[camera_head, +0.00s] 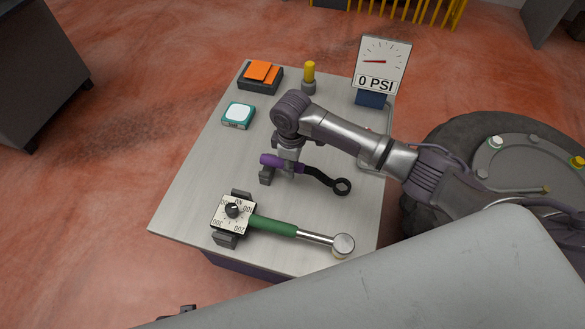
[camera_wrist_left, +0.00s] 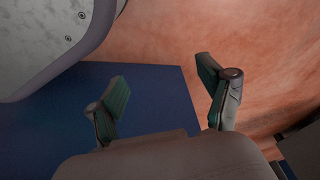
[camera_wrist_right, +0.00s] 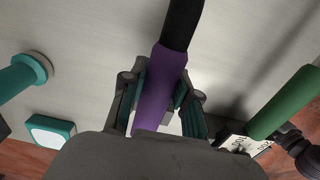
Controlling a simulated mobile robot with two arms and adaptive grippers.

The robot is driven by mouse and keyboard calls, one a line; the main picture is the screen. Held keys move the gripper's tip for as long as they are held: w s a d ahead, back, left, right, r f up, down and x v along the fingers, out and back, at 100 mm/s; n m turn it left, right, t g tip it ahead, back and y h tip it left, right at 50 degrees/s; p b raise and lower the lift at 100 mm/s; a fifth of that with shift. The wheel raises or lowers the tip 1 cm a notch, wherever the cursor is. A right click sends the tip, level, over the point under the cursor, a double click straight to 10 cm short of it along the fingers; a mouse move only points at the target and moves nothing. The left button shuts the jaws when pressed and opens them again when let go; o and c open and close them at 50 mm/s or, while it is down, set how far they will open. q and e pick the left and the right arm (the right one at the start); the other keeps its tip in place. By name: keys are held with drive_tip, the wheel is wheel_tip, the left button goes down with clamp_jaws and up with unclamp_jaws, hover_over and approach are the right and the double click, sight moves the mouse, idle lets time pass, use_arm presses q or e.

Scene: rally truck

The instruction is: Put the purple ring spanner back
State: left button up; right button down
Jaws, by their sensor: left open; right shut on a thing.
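The purple ring spanner (camera_head: 269,160) has a purple handle, a dark shaft and a dark ring end (camera_head: 342,186) that points right in the head view. My right gripper (camera_head: 284,165) is shut on its purple handle, over the middle of the grey table. In the right wrist view the handle (camera_wrist_right: 180,35) runs between the fingers of the right gripper (camera_wrist_right: 160,98). I cannot tell whether the spanner touches the table. The ring is outside the right wrist view. My left gripper (camera_wrist_left: 166,92) is open and empty, away from the spanner. I make out no holder for the spanner.
On the table (camera_head: 195,180) are a green-handled torque wrench (camera_head: 275,226) in front, a teal box (camera_head: 238,115), an orange-topped block (camera_head: 261,75), a yellow-topped post (camera_head: 309,77) and a 0 PSI gauge (camera_head: 382,66). A wheel (camera_head: 440,150) stands at right.

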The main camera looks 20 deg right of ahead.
drive_tip(key=shift+f+p, duration=0.3)
drive_tip(key=shift+f, duration=0.05)
use_arm(q)
drive_tip(key=shift+s+a+f, duration=0.1)
drive_tip(key=shift+s+f, duration=0.65)
drive_tip(key=shift+f, duration=0.3)
use_arm(e)
drive_tip(key=shift+f, duration=0.55)
drive_tip(key=c, duration=0.9)
unclamp_jaws()
drive_tip(key=shift+o, duration=0.2)
drive_tip(key=shift+f, duration=0.1)
drive_tip(key=shift+f+b, duration=0.2)
drive_tip(key=shift+b, duration=0.3)
use_arm(q)
wheel_tip(320, 180, up, 4)
drive_tip(key=w, duration=0.2)
use_arm(e)
drive_tip(key=shift+r, duration=0.35)
use_arm(q)
drive_tip(key=s+f+p, duration=0.3)
drive_tip(key=s+f, duration=0.3)
drive_tip(key=f, duration=0.2)
drive_tip(key=shift+s+a+f, duration=0.2)
drive_tip(key=shift+s+a, duration=0.2)
use_arm(e)
wheel_tip(320, 180, up, 13)
drive_tip(key=shift+w+a+r, duration=0.15)
drive_tip(key=shift+a+r, duration=0.05)
drive_tip(key=shift+a, duration=0.25)
